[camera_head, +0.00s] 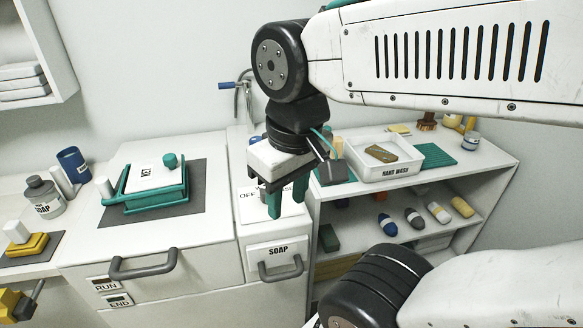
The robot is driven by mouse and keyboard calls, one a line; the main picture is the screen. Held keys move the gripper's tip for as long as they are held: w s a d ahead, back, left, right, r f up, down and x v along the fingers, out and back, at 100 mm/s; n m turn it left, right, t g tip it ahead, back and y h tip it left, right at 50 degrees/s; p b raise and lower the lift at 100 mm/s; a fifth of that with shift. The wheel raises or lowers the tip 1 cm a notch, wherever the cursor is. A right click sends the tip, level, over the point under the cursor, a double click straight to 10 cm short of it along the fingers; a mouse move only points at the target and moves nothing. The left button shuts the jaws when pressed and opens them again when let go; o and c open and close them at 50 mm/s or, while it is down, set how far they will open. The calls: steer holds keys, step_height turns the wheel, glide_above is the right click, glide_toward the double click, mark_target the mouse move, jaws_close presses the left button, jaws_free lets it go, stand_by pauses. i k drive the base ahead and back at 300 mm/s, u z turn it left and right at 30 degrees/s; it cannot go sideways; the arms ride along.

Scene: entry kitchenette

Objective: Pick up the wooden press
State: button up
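No object is plainly a wooden press. A flat brown piece (381,153) lies in the white HAND WASH tray (415,165) on the right counter, and a small brown, ridged object (427,121) stands behind that tray. I cannot tell whether either is the press. My gripper (287,198) points down above the narrow counter section with the OFF label, left of the tray. Its teal fingers are apart, and I see nothing held. A small grey part shows between or behind the fingers. The gripper hides part of that counter, and my arm crosses the upper right.
A teal-framed box with a white lid (155,178) sits on a grey mat at left. A SOAP bottle (44,197) and blue cup (73,164) stand beside it. A SOAP drawer (275,258) is below my gripper. Shelves (440,230) at right hold several small items.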

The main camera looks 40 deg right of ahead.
mark_target(338, 142)
steer(key=u, duration=0.05)
steer(key=k, duration=0.45)
steer(key=z, duration=1)
steer(key=i, duration=0.5)
steer(key=z, duration=0.05)
